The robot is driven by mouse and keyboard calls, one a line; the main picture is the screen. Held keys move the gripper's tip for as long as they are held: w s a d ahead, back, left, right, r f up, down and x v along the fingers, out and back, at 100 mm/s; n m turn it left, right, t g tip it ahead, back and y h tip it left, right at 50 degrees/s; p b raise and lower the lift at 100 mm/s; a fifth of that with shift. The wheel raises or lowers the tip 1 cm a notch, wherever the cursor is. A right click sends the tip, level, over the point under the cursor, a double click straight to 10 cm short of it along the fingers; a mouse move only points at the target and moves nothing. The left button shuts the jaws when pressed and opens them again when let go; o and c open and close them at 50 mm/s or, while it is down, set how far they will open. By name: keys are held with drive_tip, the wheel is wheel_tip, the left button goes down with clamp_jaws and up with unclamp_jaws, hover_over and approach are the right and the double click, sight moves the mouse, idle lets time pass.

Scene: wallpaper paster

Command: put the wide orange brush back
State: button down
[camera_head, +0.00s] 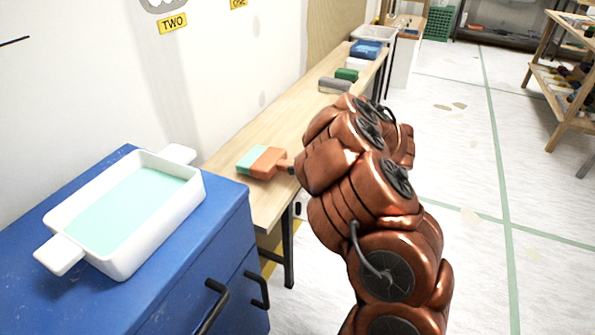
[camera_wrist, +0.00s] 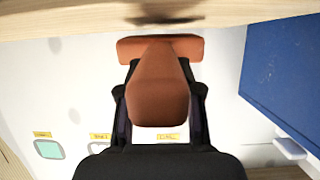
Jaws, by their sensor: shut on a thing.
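The wide orange brush (camera_head: 268,163) is at the near end of the wooden table (camera_head: 222,160), with its mint-coloured bristle end pointing left. In the wrist view, the orange brush (camera_wrist: 160,48) shows its wide head and handle between my fingers. My gripper (camera_wrist: 160,92) is shut on the handle; in the head view the fingers are mostly hidden by my arm. A dark shadow lies on the table edge beside the brush head. I cannot tell whether the brush touches the table.
A white tray (camera_head: 150,262) with mint-coloured paste stands on the blue cabinet (camera_head: 190,285) at the left. Farther along the table are a grey block (camera_head: 334,86), a green one (camera_head: 346,74) and a blue one (camera_head: 366,49).

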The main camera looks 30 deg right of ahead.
drive_tip(key=shift+w+d+f, duration=0.1)
drive_tip(key=shift+w+d, duration=0.1)
drive_tip(key=shift+w, duration=0.4)
drive_tip(key=shift+w+d+f, duration=0.1)
drive_tip(key=shift+w+d, duration=0.05)
drive_tip(key=shift+w, duration=0.4)
drive_tip(key=shift+f, duration=1.6)
drive_tip(key=c, duration=0.8)
unclamp_jaws()
drive_tip(key=shift+o, duration=0.2)
drive_tip(key=shift+d+f+b, duration=0.1)
drive_tip(key=shift+f+b, duration=0.1)
drive_tip(key=shift+b, duration=0.55)
drive_tip(key=shift+w+f+b, duration=0.1)
drive_tip(key=shift+f+b, duration=0.1)
drive_tip(key=shift+b, duration=0.2)
drive_tip(key=p+v, duration=0.1)
drive_tip(key=v, duration=0.1)
drive_tip(key=p+v, duration=0.1)
drive_tip(key=v, duration=0.2)
drive_tip(key=r+p+v, duration=0.1)
drive_tip(key=v, duration=0.2)
drive_tip(key=shift+a, duration=0.35)
